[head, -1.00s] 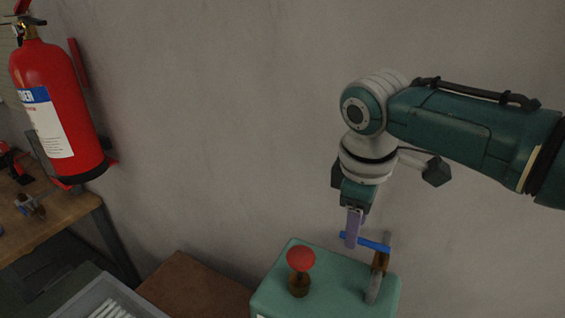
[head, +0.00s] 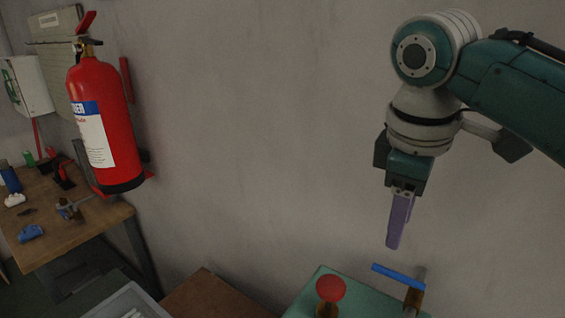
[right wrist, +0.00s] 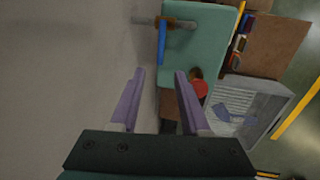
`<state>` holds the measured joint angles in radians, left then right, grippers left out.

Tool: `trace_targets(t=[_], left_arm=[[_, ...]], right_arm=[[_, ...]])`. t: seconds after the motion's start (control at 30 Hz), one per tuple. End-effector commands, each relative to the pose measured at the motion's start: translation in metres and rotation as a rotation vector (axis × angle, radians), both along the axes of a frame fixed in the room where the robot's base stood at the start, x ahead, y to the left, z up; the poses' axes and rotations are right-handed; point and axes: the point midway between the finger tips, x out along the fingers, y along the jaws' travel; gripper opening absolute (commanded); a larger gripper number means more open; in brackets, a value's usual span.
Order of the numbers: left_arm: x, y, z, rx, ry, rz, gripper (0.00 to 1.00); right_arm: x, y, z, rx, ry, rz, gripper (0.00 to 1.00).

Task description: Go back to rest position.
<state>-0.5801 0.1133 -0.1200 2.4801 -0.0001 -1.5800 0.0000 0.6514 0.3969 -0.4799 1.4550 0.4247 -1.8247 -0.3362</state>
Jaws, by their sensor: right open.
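My right gripper (head: 396,220) hangs with its purple fingers pointing down, above a green box, in front of the wall. In the right wrist view the gripper (right wrist: 156,75) is open, with nothing between its fingers. The blue lever (head: 398,274) on the green box (head: 322,285) is below and apart from the fingers. It also shows in the right wrist view (right wrist: 162,42), beyond the fingertips. A red round knob (head: 330,288) stands on the same box. My left gripper is in neither view.
A red fire extinguisher (head: 101,125) hangs on the wall at left. A wooden bench (head: 75,236) with small items stands below it. A grey tray (right wrist: 270,95) holds white items and blue-grey pieces. The space before the wall between extinguisher and right arm is clear.

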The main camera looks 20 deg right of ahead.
Motion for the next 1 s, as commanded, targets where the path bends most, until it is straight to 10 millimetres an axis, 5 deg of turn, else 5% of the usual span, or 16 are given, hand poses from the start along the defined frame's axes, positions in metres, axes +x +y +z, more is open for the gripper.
trace_targets(t=[0.23, 0.5, 0.93, 1.0], left_arm=[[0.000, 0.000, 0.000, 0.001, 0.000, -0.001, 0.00], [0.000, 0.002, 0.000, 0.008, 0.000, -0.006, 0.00], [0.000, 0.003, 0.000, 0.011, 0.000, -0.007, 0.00], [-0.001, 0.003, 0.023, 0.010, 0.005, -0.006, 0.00]], right_arm=[[-0.028, 0.026, -0.029, 0.053, -0.017, 0.002, 0.46], [-0.122, 0.074, -0.067, 0.224, -0.106, -0.156, 0.46], [-0.216, 0.057, -0.046, 0.279, -0.211, -0.480, 0.46], [-0.216, 0.056, -0.020, 0.278, -0.220, -0.490, 0.46]])
